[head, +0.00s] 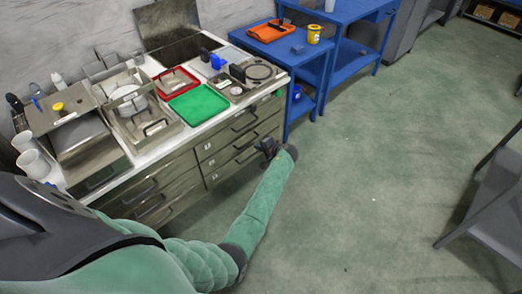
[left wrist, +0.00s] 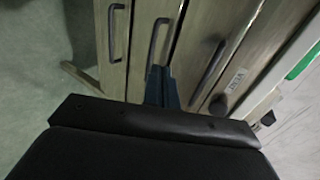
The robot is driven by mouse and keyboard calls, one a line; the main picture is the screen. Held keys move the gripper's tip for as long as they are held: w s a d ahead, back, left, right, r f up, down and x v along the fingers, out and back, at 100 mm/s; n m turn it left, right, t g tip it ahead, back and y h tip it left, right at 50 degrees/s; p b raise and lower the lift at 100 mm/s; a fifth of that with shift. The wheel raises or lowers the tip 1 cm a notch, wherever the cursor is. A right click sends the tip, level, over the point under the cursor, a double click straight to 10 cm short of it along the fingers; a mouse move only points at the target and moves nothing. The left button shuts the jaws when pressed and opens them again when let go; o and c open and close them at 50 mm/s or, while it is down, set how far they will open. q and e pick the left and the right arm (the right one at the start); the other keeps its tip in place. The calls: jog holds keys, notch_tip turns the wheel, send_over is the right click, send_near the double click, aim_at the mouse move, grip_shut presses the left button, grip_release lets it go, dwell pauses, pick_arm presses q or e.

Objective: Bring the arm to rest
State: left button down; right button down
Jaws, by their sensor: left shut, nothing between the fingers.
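My left arm reaches out from the lower left in the head view, in a green padded sleeve. My left gripper (head: 267,150) is at its end, in front of the drawer fronts of the counter cabinet (head: 213,177). In the left wrist view the gripper's dark fingers (left wrist: 161,88) lie together, shut and empty, with drawer fronts and handles behind them. I cannot tell how close the fingers are to the drawers. My right gripper is not in view.
On the counter stand a green tray (head: 199,104), a red tray (head: 176,82), metal pans and white cups (head: 33,163). A blue table (head: 292,50) with an orange tray (head: 271,31) and a yellow cup (head: 314,34) stands beyond. The green floor (head: 370,170) at right is clear up to a grey chair (head: 490,205).

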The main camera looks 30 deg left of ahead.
pick_arm(q)
jog(key=w+d+n+t+h, duration=0.2)
jog(key=w+d+h, duration=0.3)
jog(key=d, duration=0.4)
jog(key=s+d+f+h, duration=0.5)
jog(key=s+d+f, duration=0.15)
jog(key=s, duration=0.35)
jog(key=s+d+f+g, duration=0.1)
jog(key=s+f, duration=0.6)
jog(key=s, duration=0.8)
jog(key=s+d+f+g+h, duration=0.1)
jog(key=s+f, duration=0.6)
jog(key=s, duration=0.9)
jog(key=s+d+f+g, duration=0.2)
jog(key=s+f, duration=0.5)
jog(key=s, duration=0.9)
jog(key=shift+d+g+h, duration=0.4)
jog(key=shift+d, duration=0.15)
